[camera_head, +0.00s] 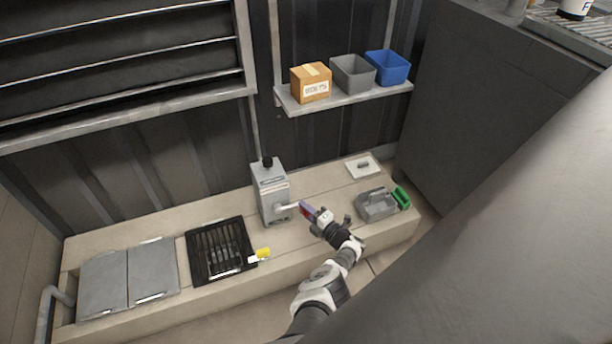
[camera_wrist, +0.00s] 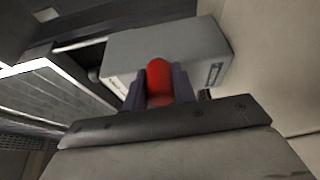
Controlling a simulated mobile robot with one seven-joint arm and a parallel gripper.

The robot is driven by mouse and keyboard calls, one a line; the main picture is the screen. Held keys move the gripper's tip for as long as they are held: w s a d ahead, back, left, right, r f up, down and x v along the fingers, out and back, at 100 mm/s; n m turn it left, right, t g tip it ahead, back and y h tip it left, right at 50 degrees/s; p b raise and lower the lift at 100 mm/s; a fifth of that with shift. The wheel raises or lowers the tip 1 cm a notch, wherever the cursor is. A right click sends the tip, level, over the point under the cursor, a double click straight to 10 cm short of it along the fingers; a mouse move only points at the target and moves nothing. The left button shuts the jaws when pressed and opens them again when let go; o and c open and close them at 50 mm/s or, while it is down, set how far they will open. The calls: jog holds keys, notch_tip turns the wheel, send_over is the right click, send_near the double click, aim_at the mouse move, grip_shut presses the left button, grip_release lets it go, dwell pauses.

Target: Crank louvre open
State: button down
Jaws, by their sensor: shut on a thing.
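The grey crank box (camera_head: 269,189) stands upright on the concrete ledge, with a black knob on top. A light crank arm (camera_head: 287,207) sticks out from its front toward the right. My gripper (camera_head: 306,210) is at the outer end of this crank and is shut on its red handle. In the wrist view the red handle (camera_wrist: 159,82) sits between the two dark fingers, with the grey box (camera_wrist: 180,52) behind it. The louvre (camera_head: 120,50) is on the wall at upper left, with dark slats and bright edges. It also shows at the left of the wrist view (camera_wrist: 55,95).
A black grated basket (camera_head: 220,249) with a yellow-ended item (camera_head: 262,254) lies left of the box. A grey caddy (camera_head: 375,204) and a green item (camera_head: 401,197) stand right of my gripper. A shelf (camera_head: 345,101) above holds a carton and two bins. Grey lids (camera_head: 128,275) cover the ledge's left end.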

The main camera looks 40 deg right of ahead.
jog(key=shift+f, duration=0.15)
dwell(0.3)
jog(key=c, duration=1.1)
grip_release()
jog(key=shift+s+d, duration=0.1)
jog(key=shift+s, duration=0.4)
jog(key=s+p, duration=0.1)
jog(key=s, duration=0.3)
jog(key=s+d+p, duration=0.1)
jog(key=s, duration=0.3)
jog(key=s+p, duration=0.1)
jog(key=s, duration=0.3)
jog(key=shift+s+d+p, duration=0.15)
jog(key=shift+s+p, duration=0.25)
